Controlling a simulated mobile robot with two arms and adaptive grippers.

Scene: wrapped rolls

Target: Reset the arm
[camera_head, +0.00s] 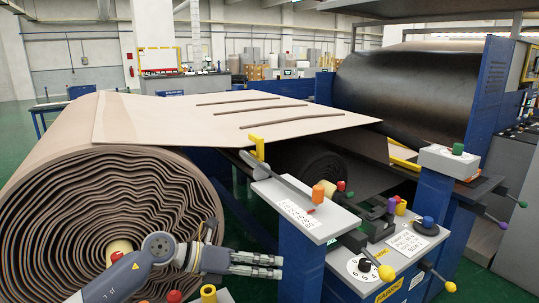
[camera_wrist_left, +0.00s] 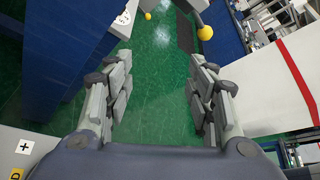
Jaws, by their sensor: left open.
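My left gripper (camera_head: 257,264) comes in from the lower left in the head view, in front of the large brown roll (camera_head: 110,200). Its fingers point right toward the control panel (camera_head: 300,205) and touch nothing that I can see. In the left wrist view my left gripper (camera_wrist_left: 159,100) is open, with its two fingers wide apart and only green floor between them. My right gripper is not in view.
The control panel carries colored knobs and levers, including a yellow ball knob (camera_head: 386,272). A brown sheet (camera_head: 240,115) with several dark strips runs from the roll toward a black roller (camera_head: 400,90). Green floor (camera_head: 255,235) shows between roll and panel.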

